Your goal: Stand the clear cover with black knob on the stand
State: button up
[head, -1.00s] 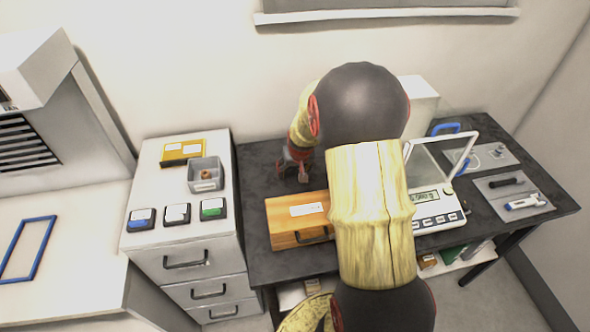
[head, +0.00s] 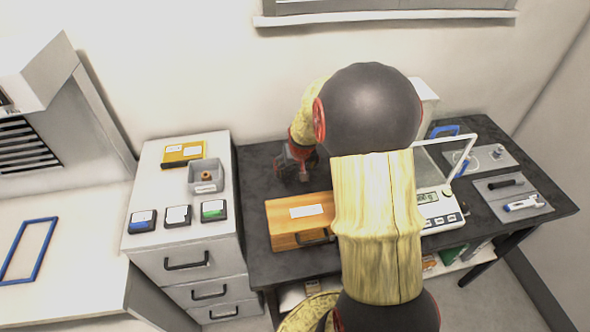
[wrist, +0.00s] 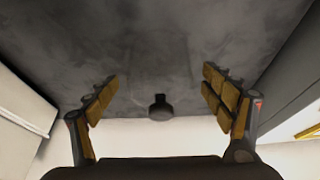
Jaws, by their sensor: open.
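My gripper (head: 294,168) is over the dark table, behind the wooden case and beside the white drawer cabinet. In the wrist view my gripper (wrist: 160,100) is open, with its two fingers wide apart. A black knob (wrist: 160,108) shows between the fingers and touches neither. Faint outlines around it may be the clear cover, but its walls are hard to make out against the dark tabletop. In the head view I cannot make out the cover. I cannot identify the stand in either view.
The wooden case (head: 291,220) lies in front of my gripper. A white balance (head: 438,209) with an open glass shield stands to the right, partly behind my arm. The white drawer cabinet (head: 150,172) is to the left, holding a grey bin (head: 207,186) and several small boxes.

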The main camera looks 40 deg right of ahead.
jog(key=p+v, duration=0.2)
jog(key=v, duration=0.7)
jog(key=s+a+r+n+t+y, duration=0.1)
jog(key=s+a+r+n, duration=0.1)
jog(key=a+r, duration=0.55)
jog(key=s+a+r+n, duration=0.1)
jog(key=s+a+r, duration=0.3)
jog(key=a, duration=0.6)
jog(key=s+a+r+n+y, duration=0.1)
jog(key=s+a+r+n, duration=0.2)
jog(key=s+a, duration=0.8)
notch_tip(320, 180, up, 2)
jog(key=shift+r+t+y, duration=0.2)
jog(key=shift+t+y, duration=0.1)
jog(key=shift+s, duration=0.1)
jog(key=shift+c, duration=1.2)
